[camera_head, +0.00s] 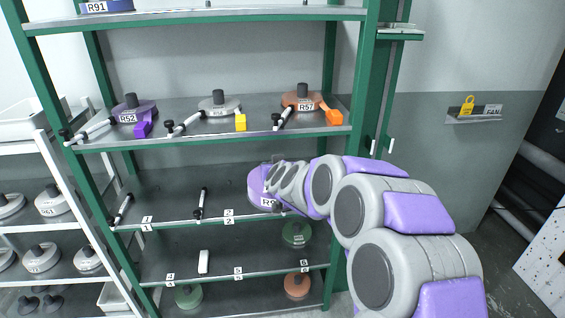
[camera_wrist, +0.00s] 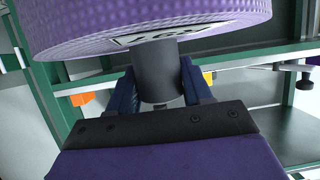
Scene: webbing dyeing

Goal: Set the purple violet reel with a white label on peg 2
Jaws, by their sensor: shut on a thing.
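The purple violet reel (camera_head: 256,183) with a white label is held in front of the middle shelf, partly hidden behind my arm in the head view. In the wrist view the purple reel (camera_wrist: 90,35) fills the top, its label partly visible. My gripper (camera_wrist: 160,88) is shut on the reel's dark grey hub. In the head view the fingers are mostly hidden by my wrist. Peg 2 (camera_head: 202,202), a thin white rod with dark ends, stands bare by the number 2 tag (camera_head: 229,215), to the left of the reel.
Peg 1 (camera_head: 123,208) is bare at the left. The shelf above carries reels R52 (camera_head: 128,112), R57 (camera_head: 303,102) and a grey one (camera_head: 218,106). Green (camera_head: 297,234) and orange (camera_head: 297,285) reels sit below. A green upright (camera_head: 362,100) bounds the rack's right.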

